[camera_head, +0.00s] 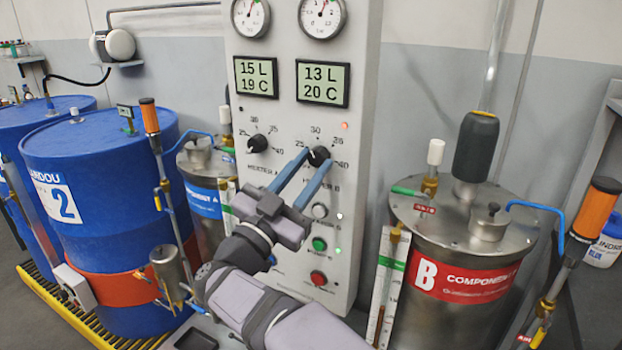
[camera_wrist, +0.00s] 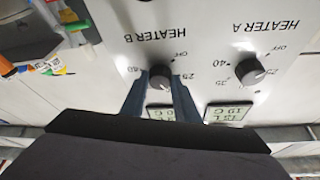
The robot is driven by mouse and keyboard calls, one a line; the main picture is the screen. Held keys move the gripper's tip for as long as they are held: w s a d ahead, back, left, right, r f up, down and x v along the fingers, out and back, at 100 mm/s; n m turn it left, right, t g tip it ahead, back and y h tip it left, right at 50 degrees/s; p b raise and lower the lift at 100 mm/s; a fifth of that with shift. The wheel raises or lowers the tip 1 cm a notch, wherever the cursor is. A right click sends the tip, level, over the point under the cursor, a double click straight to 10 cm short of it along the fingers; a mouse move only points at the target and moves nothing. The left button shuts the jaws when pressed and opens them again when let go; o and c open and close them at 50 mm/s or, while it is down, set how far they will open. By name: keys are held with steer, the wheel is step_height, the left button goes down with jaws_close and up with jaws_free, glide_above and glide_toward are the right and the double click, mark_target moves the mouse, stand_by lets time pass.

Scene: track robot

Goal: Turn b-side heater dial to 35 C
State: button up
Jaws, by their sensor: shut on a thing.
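The heater B dial (camera_head: 319,153) is a black knob on the grey control panel, with a printed scale around it. My gripper (camera_head: 317,160) has its two blue fingers on either side of this knob and is shut on it. The wrist view, upside down, shows the heater B dial (camera_wrist: 161,73) between the fingers (camera_wrist: 160,84). I cannot read its pointer. The heater A dial (camera_head: 257,143) sits to the left, untouched. The right display (camera_head: 323,83) reads 13 L, 20 C; the left display (camera_head: 256,77) reads 15 L, 19 C.
Below the dials are a white button (camera_head: 320,210), a green button (camera_head: 319,244) and a red button (camera_head: 318,278). A steel component B tank (camera_head: 450,240) stands right of the panel. Blue drums (camera_head: 95,160) stand at left. An orange light (camera_head: 344,126) shows near heater B.

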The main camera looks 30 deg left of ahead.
steer(key=m+h, duration=0.1)
steer(key=m, duration=0.1)
steer(key=m+g+h, duration=0.1)
steer(key=m, duration=0.2)
steer(key=shift+a+r, duration=0.15)
steer(key=shift+a, duration=0.05)
steer(key=m+h, duration=0.1)
steer(key=m, duration=0.1)
steer(key=m+g+p, duration=0.1)
steer(key=shift+a+r+m+h, duration=0.1)
steer(key=shift+r+m+h, duration=0.1)
steer(key=shift+m+h, duration=0.2)
steer(key=m+p, duration=0.1)
steer(key=m+g+p, duration=0.1)
steer(key=m, duration=0.1)
steer(key=m+g+p, duration=0.1)
steer(key=m, duration=0.1)
steer(key=shift+a+r+h, duration=0.1)
steer(key=shift+r+h, duration=0.15)
steer(key=shift+h, duration=0.15)
steer(key=shift+m+g+p, duration=0.7)
steer(key=shift+m+p, duration=0.35)
steer(key=shift+m, duration=0.75)
steer(key=o, duration=1)
